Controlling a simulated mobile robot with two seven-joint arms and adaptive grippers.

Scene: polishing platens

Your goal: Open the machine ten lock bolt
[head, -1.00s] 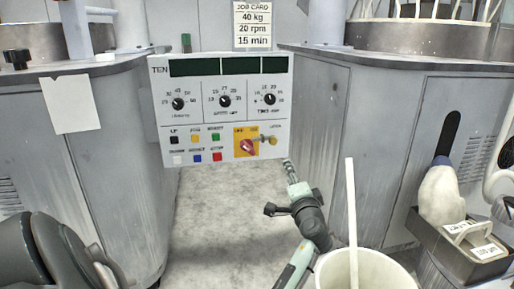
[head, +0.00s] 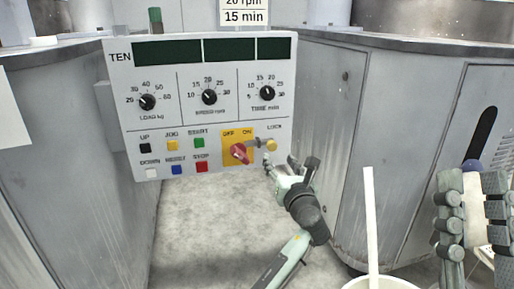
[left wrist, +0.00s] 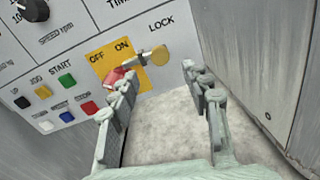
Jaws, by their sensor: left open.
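The lock bolt (head: 260,143) is a short metal rod with a brass knob (head: 272,145) under the word LOCK on machine ten's panel (head: 222,115). Its left end reaches toward the red OFF/ON switch (head: 239,153) on the yellow plate. The bolt also shows in the left wrist view (left wrist: 136,60). My left gripper (head: 281,166) is open and empty just below and in front of the knob. In the left wrist view its fingers (left wrist: 160,82) are apart, with the knob beyond the gap. My right gripper (head: 472,212) is at the right, its fingers apart.
A white bucket (head: 378,284) with a white stick (head: 371,225) stands at the lower right. Grey machine housings flank the panel on the left (head: 60,160) and right (head: 385,130). A job card (head: 245,15) stands above the panel. Bare floor (head: 205,225) lies below it.

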